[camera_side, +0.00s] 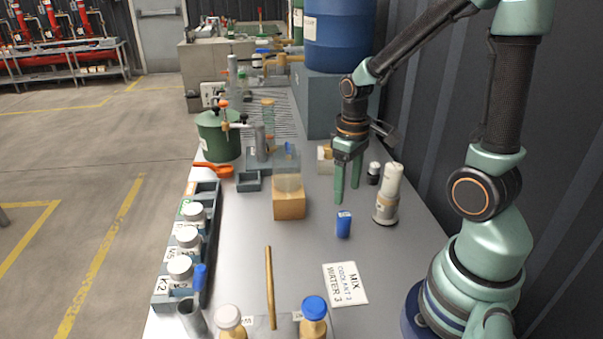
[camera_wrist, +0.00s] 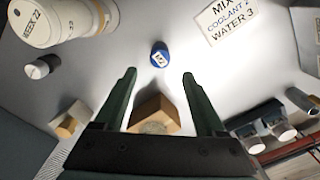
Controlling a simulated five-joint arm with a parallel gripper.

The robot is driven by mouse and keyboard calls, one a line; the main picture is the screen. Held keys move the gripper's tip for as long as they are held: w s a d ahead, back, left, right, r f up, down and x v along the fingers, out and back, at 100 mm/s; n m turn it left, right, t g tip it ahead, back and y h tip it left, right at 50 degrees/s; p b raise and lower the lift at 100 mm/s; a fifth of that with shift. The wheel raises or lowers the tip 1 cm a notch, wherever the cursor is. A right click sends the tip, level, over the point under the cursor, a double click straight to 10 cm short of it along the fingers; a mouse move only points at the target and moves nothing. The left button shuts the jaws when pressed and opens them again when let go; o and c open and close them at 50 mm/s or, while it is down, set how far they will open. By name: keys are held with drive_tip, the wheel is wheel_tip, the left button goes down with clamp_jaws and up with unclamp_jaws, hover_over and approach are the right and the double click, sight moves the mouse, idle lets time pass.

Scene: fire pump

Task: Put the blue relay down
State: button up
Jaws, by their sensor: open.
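The blue relay (camera_side: 343,224) stands upright on the grey bench top, apart from anything else. It also shows in the wrist view (camera_wrist: 159,56), beyond my fingertips and between their lines. My gripper (camera_side: 347,200) is open and empty, with its green fingers pointing down above the bench behind the relay. In the wrist view both fingers (camera_wrist: 160,75) are spread wide with nothing between the tips.
A wooden block (camera_side: 289,204) with a clear vessel on it stands left of my gripper. A white cylinder (camera_side: 388,192) stands to the right. A "MIX" card (camera_side: 345,284) lies nearer the front. A rack of white-capped jars (camera_side: 187,237) lines the left edge.

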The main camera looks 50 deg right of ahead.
drive_tip(key=shift+r, duration=0.7)
drive_tip(key=a+r+t, duration=0.5)
drive_tip(key=a+r, duration=0.4)
drive_tip(key=r, duration=0.3)
drive_tip(key=shift+a+t, duration=0.25)
drive_tip(key=shift+t, duration=0.05)
drive_tip(key=shift+s, duration=0.1)
